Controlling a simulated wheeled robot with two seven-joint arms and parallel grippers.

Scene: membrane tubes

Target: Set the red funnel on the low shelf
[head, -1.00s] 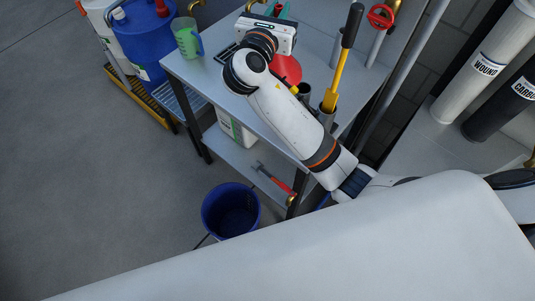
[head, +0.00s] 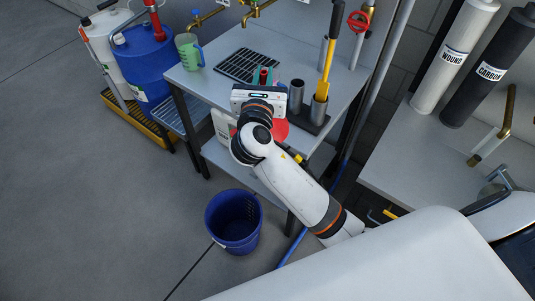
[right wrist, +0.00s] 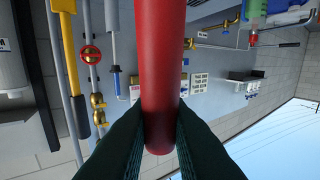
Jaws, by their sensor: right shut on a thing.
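My right gripper (head: 263,78) is shut on the red funnel. The funnel's red disc-like part (head: 281,131) shows beside and below the gripper body, partly covered by my wrist. In the right wrist view a long red part (right wrist: 160,60) stands between the dark fingers. The low shelf (head: 222,158) lies under the grey workbench, and my forearm hides much of it. From the head view, the funnel appears in front of the bench edge; its exact height is unclear. My left gripper is not in view.
The workbench (head: 222,86) holds a green jug (head: 188,52), a black drain grate (head: 248,66) and a rack with metal tubes (head: 296,97) and a yellow tool (head: 326,68). A white container (head: 221,124) stands on the shelf. A blue bucket (head: 233,222) stands on the floor.

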